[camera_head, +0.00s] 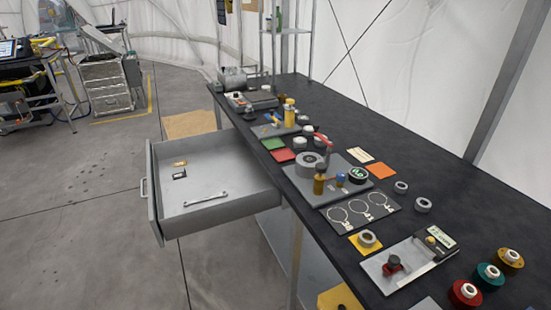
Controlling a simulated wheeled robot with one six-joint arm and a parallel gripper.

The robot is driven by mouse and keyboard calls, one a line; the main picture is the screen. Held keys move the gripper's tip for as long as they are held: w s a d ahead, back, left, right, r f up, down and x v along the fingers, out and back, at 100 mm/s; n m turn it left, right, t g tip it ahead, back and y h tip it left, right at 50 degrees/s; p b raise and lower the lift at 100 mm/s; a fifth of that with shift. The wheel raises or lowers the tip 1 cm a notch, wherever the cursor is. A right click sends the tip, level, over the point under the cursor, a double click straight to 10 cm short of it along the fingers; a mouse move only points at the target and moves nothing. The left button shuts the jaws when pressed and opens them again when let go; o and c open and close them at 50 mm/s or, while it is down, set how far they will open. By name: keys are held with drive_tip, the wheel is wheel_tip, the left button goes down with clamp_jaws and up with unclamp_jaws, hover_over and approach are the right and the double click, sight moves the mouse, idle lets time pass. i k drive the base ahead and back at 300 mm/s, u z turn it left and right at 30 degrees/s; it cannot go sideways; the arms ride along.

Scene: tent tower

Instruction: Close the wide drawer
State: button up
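The wide drawer (228,208) is a grey, shallow metal drawer under the black workbench. It is pulled far out toward the left of the view. Its handle (144,188) is a light bar on the left-facing front panel. Inside lie a silver wrench (206,199), a small dark item (179,174) and a small tan item (180,163). My gripper is not in view.
The black workbench (460,200) runs from the back to the lower right, crowded with tools, discs and coloured pads. Grey floor (75,220) left of the drawer is free. A cart (108,85) and another table stand at the back left.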

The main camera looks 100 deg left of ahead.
sight(219, 161)
drive_tip(key=z, duration=0.05)
drive_tip(key=k, duration=0.15)
drive_tip(key=u, duration=3.95)
drive_tip(key=k, duration=0.5)
drive_tip(key=u, duration=0.55)
drive_tip(key=i, duration=1.05)
drive_tip(key=z, duration=0.35)
